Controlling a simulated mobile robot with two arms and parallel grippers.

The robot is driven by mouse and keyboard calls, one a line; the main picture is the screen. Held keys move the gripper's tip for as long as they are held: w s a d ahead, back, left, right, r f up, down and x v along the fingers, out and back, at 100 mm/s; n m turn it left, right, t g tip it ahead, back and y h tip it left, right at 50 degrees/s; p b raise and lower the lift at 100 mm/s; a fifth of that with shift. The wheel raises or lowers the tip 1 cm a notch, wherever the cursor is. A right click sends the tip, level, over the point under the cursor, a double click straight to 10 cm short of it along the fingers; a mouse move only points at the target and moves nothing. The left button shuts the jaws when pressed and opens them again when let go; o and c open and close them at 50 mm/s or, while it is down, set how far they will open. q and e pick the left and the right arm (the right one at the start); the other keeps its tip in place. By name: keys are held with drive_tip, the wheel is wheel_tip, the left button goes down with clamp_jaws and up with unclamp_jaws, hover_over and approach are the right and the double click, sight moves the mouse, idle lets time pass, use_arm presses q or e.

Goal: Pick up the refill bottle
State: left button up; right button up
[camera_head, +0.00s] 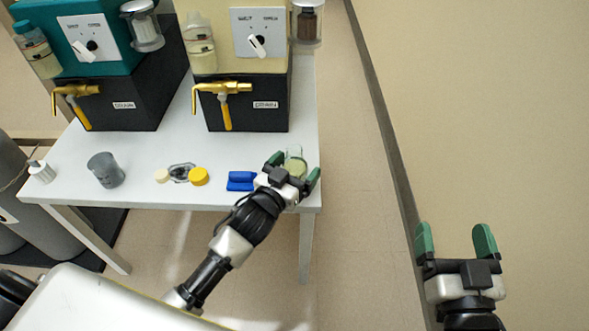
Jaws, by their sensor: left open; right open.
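A small clear container with yellowish-green contents (295,164), which looks like the refill bottle, stands near the right front corner of the white table (140,193). My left gripper (294,170) is open, with its green fingers on either side of this container. The gripper's body hides the container's near lower part, and I cannot tell whether the fingers touch it. My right gripper (457,240) is open and empty, away from the table at the lower right.
A blue block (241,181), yellow lid (198,176), cream cap (162,175), grey cup (106,171) and white bottle (41,172) line the table front. Behind stand a teal unit (65,45) and a cream unit (260,63) with brass taps. Floor right of the table is clear.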

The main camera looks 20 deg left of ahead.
use_arm(q)
drive_tip(key=c, duration=1.1)
drive_tip(key=shift+c, duration=0.2)
